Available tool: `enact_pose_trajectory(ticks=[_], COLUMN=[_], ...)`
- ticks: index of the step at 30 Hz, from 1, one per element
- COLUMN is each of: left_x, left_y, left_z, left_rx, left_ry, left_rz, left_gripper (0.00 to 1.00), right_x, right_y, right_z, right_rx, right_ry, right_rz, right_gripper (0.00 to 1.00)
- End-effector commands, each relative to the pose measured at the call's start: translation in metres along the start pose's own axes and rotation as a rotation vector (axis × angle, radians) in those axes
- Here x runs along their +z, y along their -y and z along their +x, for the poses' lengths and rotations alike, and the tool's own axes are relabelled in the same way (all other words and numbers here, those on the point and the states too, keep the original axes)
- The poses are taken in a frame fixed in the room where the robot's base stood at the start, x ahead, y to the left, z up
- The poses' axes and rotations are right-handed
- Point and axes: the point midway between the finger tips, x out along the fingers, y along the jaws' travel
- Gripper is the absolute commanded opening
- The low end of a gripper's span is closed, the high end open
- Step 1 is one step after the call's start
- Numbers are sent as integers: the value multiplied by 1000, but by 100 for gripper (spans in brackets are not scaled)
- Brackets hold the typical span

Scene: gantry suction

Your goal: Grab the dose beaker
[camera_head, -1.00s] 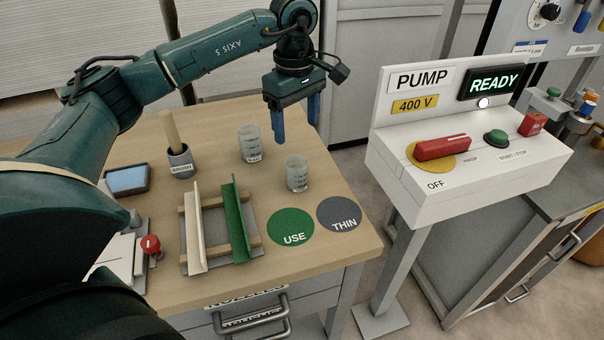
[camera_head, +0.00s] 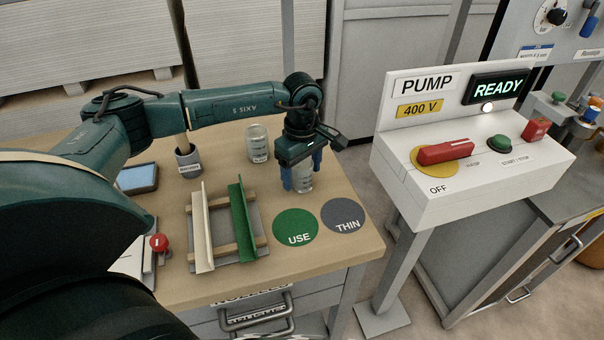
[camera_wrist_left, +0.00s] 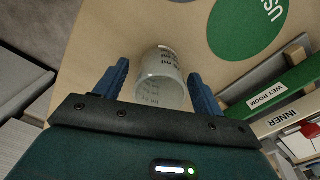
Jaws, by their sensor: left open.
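A clear beaker (camera_head: 303,182) with dark printed markings stands upright on the bench. My left gripper (camera_head: 301,172) is over it, open, with its blue fingers on either side. In the left wrist view the beaker (camera_wrist_left: 160,88) lies between the open fingertips of my left gripper (camera_wrist_left: 158,72); a small gap shows, and it is not gripped. A second clear beaker (camera_head: 257,144) stands farther back, left of the gripper. I cannot read which one is marked as the dose beaker. My right gripper is not in view.
A green USE disc (camera_head: 296,226) and a grey THIN disc (camera_head: 343,216) lie in front of the beaker. A rack with white and green rails (camera_head: 243,222) and a brush pot (camera_head: 187,161) are left. The pump panel (camera_head: 470,180) stands right.

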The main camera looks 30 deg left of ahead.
Motion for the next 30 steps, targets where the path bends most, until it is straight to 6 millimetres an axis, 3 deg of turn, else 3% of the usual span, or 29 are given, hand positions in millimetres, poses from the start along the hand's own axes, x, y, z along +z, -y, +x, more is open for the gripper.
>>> enact_pose_trajectory(ticks=[8,25,30], left_x=[0,0,0], left_y=[0,0,0], left_z=[2,2,1], left_rx=[1,1,2], left_ry=[0,0,0], left_rz=[0,-1,-1], left_gripper=[67,21,19], right_x=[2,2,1], right_y=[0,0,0], right_z=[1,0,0], right_rx=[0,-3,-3], right_ry=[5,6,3], right_rz=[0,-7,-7], right_gripper=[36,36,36])
